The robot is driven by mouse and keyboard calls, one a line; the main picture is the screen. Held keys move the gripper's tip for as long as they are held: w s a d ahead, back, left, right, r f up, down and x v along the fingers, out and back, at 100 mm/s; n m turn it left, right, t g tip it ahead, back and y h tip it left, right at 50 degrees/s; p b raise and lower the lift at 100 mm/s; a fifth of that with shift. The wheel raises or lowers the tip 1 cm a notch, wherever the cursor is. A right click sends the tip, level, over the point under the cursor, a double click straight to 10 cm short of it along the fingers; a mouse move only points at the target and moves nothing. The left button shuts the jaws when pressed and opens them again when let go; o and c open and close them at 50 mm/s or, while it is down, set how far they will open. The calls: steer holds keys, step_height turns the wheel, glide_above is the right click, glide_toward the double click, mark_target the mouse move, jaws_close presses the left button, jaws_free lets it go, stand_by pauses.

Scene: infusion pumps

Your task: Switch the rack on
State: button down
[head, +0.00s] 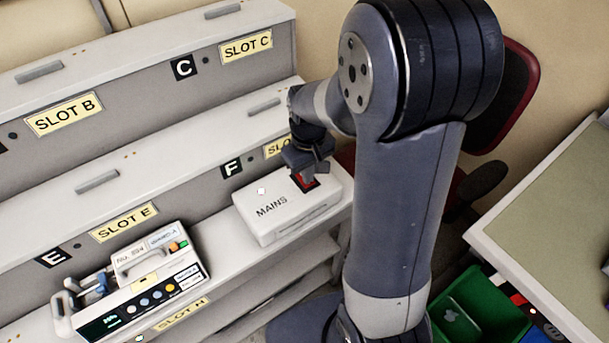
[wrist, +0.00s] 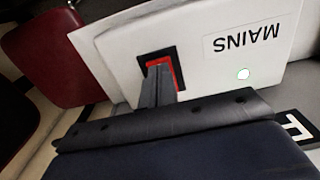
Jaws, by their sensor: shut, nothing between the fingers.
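The white mains box (head: 290,222), labelled MAINS, sits at the right end of the rack's lower shelf. A red rocker switch in a black frame (head: 308,183) is on its top near the far right corner. It also shows in the wrist view (wrist: 173,66), partly hidden behind my fingers. A small whitish-green lamp (wrist: 243,74) on the box looks lit. My gripper (head: 303,170) is shut and empty, pointing down with its fingertips at the switch. In the wrist view the fingertips (wrist: 158,72) overlap the red rocker; I cannot tell whether they press it.
An infusion pump (head: 145,285) with a lit green display stands at the left on the lower shelf. Rack shelves with slot labels (head: 63,115) rise behind. A green bin (head: 480,310) and a table (head: 560,215) are at the right. A red chair (wrist: 45,55) stands beside the rack.

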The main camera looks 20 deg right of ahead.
step_height(320, 180, up, 7)
steer(key=p, duration=0.5)
steer(key=shift+f, duration=0.2)
stand_by(0.3)
step_height(320, 180, down, 7)
steer(key=b, duration=0.5)
steer(key=shift+r, duration=0.15)
steer(key=shift+r, duration=0.1)
